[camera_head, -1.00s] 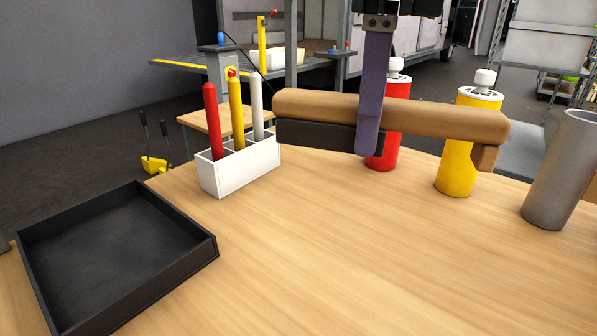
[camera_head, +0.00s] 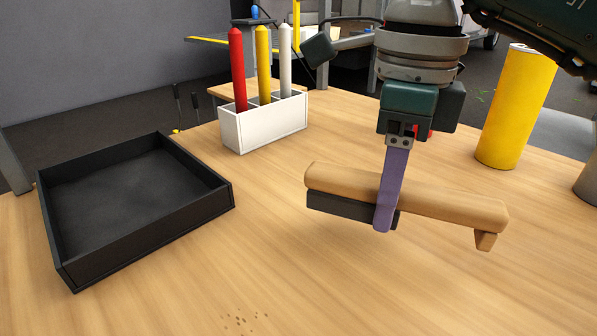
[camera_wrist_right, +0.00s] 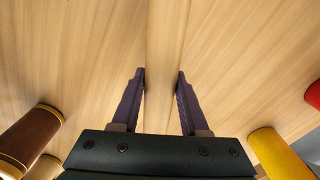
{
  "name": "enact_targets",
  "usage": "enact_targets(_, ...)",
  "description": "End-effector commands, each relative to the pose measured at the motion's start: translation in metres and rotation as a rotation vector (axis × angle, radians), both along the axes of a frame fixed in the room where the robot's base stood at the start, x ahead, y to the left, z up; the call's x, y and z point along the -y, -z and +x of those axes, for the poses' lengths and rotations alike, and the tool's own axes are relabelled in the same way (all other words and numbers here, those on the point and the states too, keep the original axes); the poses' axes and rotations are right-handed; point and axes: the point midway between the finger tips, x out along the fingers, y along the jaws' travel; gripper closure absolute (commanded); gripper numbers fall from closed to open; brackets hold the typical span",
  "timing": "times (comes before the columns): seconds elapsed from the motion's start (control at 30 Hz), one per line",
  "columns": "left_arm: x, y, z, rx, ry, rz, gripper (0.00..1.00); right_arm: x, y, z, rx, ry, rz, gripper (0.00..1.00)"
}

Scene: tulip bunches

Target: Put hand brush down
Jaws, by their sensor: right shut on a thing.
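The hand brush (camera_head: 450,208) has a light wooden back and handle with a dark bristle block under its left end. My right gripper (camera_head: 386,222) is shut on it from above, with a purple finger across its side. The brush lies nearly level over the bare middle of the table; whether its underside touches the wood I cannot tell. In the right wrist view the wooden back (camera_wrist_right: 166,55) runs between the two purple fingers (camera_wrist_right: 161,85). My left gripper is not in view.
A black open tray (camera_head: 222,198) sits at the left, empty. A white holder (camera_head: 268,128) with red, yellow and white sticks stands behind. A yellow cylinder (camera_head: 515,110) stands at the back right. Small brown crumbs (camera_head: 240,320) lie near the front. Table around the brush is clear.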

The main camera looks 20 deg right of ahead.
Motion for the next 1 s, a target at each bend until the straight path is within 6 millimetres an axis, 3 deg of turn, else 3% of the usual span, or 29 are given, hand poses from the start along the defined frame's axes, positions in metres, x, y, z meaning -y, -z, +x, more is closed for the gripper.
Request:
enact_targets(0.2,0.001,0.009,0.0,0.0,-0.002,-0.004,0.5,0.0,0.035,-0.001,-0.004,0.001,0.001,1.0)
enact_targets(0.57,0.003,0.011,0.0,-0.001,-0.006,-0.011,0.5,0.0,0.04,0.0,0.001,-0.001,-0.001,1.0)
enact_targets(0.6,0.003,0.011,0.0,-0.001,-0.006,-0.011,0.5,0.0,0.04,0.0,0.0,-0.001,0.0,0.55)
enact_targets(0.87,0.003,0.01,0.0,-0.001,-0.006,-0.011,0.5,0.0,0.039,0.0,0.0,-0.001,0.0,0.26)
enact_targets(1.0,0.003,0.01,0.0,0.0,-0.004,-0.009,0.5,0.0,0.039,0.0,0.0,-0.001,0.0,0.26)
